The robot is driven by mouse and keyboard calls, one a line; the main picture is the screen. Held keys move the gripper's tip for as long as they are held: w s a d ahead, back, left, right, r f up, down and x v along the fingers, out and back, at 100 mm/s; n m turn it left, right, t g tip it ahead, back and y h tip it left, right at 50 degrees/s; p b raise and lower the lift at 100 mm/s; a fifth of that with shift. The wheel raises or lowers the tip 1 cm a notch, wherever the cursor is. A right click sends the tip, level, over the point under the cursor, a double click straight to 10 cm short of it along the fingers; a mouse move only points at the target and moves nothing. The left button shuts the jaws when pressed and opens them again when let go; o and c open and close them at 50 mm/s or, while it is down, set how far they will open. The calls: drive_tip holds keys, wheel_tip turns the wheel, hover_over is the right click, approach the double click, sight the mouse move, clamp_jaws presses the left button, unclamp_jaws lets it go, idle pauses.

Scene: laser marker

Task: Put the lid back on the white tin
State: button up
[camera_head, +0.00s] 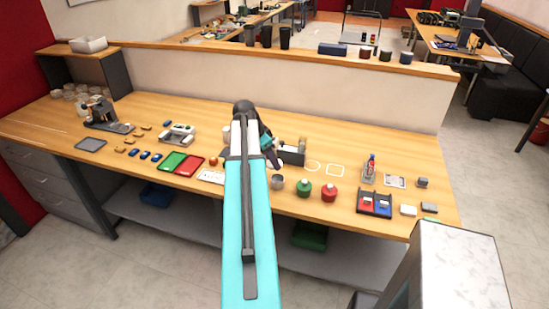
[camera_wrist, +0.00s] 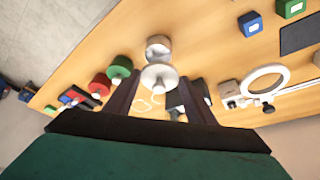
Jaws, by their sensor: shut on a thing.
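The white tin (camera_wrist: 158,44) stands open on the bench, its round mouth facing up in the wrist view. In the head view it is the pale grey pot (camera_head: 277,183), just in front of my gripper and left of the green tin. My gripper (camera_wrist: 163,85) is shut on the white lid (camera_wrist: 157,75), a round disc with a knob. In the wrist view the lid appears between the dark fingers, just below the tin and apart from its mouth. The exact finger contact is hard to see. In the head view my arm hides most of the gripper.
A green tin (camera_head: 304,188) and a red tin (camera_head: 329,193), both lidded, stand right of the white tin. A dark box (camera_head: 292,157) stands behind it. A red tray (camera_head: 189,168) and a green tray (camera_head: 173,162) lie left. A divided red-and-blue tray (camera_head: 374,204) lies farther right.

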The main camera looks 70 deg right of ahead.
drive_tip(key=shift+s+d, duration=0.25)
drive_tip(key=shift+s, duration=0.4)
drive_tip(key=shift+f, duration=0.15)
drive_tip(key=shift+f+b, duration=1.6)
drive_tip(key=shift+f, duration=1.45)
drive_tip(key=shift+f+b, duration=0.2)
drive_tip(key=shift+b, duration=0.25)
idle(0.7)
idle(0.3)
drive_tip(key=o, duration=1.6)
drive_tip(key=shift+c, duration=0.2)
